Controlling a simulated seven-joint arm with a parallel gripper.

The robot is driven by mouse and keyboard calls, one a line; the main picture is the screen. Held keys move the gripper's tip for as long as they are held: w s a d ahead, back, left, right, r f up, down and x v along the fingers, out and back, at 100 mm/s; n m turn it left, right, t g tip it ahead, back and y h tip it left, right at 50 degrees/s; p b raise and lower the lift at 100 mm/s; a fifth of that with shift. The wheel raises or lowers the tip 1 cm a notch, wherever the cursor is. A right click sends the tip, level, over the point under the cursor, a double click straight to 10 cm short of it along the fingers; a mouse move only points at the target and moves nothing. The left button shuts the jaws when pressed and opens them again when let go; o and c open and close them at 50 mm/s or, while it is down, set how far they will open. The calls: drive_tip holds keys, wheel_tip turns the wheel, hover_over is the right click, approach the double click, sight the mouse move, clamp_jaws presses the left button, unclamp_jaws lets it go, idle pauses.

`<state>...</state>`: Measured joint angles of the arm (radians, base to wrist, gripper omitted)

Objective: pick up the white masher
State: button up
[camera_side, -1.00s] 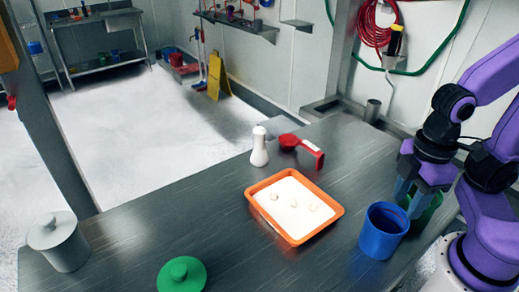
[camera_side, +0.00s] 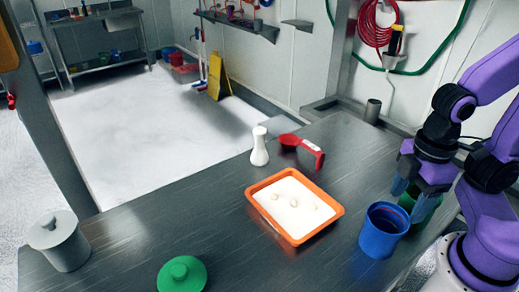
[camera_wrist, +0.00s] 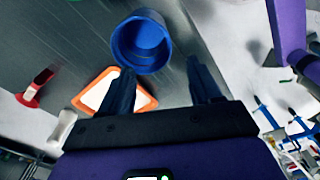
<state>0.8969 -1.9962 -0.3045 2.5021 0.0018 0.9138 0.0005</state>
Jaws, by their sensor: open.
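The white masher (camera_side: 259,148) stands upright on the metal table near its far edge, behind the orange tray. It seems to show as a pale shape at the lower left of the wrist view (camera_wrist: 62,130). My gripper (camera_side: 409,192) is at the right side of the table, above and beside the blue cup, well apart from the masher. In the wrist view its two dark fingers are spread with nothing between them (camera_wrist: 161,75).
An orange tray (camera_side: 260,208) of white powder with a few lumps lies mid-table. A red scoop (camera_side: 291,141) is close right of the masher. A blue cup (camera_side: 379,238) and green cup (camera_side: 429,205) stand by my arm. A green lid (camera_side: 182,275) and grey canister (camera_side: 62,248) are left.

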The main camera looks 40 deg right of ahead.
drive_tip(key=w+a+r+m, duration=0.4)
drive_tip(key=w+a+m, duration=0.25)
drive_tip(key=w, duration=0.45)
wheel_tip(320, 180, up, 3)
drive_tip(key=m, duration=2)
hover_over(260, 137)
drive_tip(key=w, duration=0.1)
drive_tip(key=f, duration=1.1)
drive_tip(key=shift+w+d+f, duration=0.1)
drive_tip(key=shift+d+f, duration=0.1)
drive_tip(key=shift+d, duration=0.1)
drive_tip(key=shift+d+f, duration=0.2)
drive_tip(key=shift+f, duration=2.6)
drive_tip(key=shift+c, duration=0.3)
